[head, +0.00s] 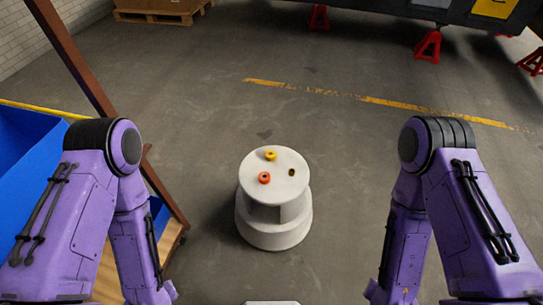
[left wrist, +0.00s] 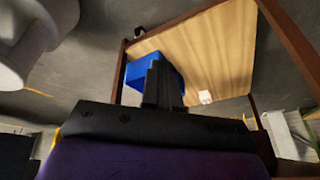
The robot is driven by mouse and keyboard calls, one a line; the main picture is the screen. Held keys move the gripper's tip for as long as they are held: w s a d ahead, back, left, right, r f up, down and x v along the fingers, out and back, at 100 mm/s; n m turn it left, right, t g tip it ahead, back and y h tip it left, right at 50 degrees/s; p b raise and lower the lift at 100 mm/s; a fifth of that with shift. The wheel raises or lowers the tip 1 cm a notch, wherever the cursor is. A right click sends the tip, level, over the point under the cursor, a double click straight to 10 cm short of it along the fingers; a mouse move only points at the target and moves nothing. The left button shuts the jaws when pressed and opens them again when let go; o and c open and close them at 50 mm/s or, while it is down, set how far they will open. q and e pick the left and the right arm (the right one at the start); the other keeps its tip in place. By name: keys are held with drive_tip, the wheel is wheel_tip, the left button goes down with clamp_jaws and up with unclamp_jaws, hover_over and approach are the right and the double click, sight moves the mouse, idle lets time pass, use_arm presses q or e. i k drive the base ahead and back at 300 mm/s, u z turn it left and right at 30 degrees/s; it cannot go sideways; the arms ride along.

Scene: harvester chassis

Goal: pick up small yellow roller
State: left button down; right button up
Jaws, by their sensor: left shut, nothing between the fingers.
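A small yellow roller (head: 271,155) lies near the far edge of the round white top of a pedestal (head: 273,238). My left gripper (left wrist: 160,82) shows in the left wrist view, shut and empty, well away from the roller. In the head view both my arms hang down on either side of the pedestal, and their grippers are below the picture. The pedestal also shows in the left wrist view (left wrist: 38,35), but the roller cannot be made out there.
An orange roller (head: 264,178) and a small dark roller or hole (head: 292,172) are on the same top. A blue bin (head: 35,150) and a wooden rack (head: 172,238) stand at the left. Red jack stands (head: 428,47) are far back. Floor around the pedestal is clear.

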sight(271, 156)
drive_tip(key=z, duration=0.55)
drive_tip(key=k, duration=1.25)
drive_tip(key=z, duration=1)
drive_tip(key=i, duration=2.45)
drive_tip(key=u, duration=1.4)
drive_tip(key=i, duration=1.05)
drive_tip(key=u, duration=1.05)
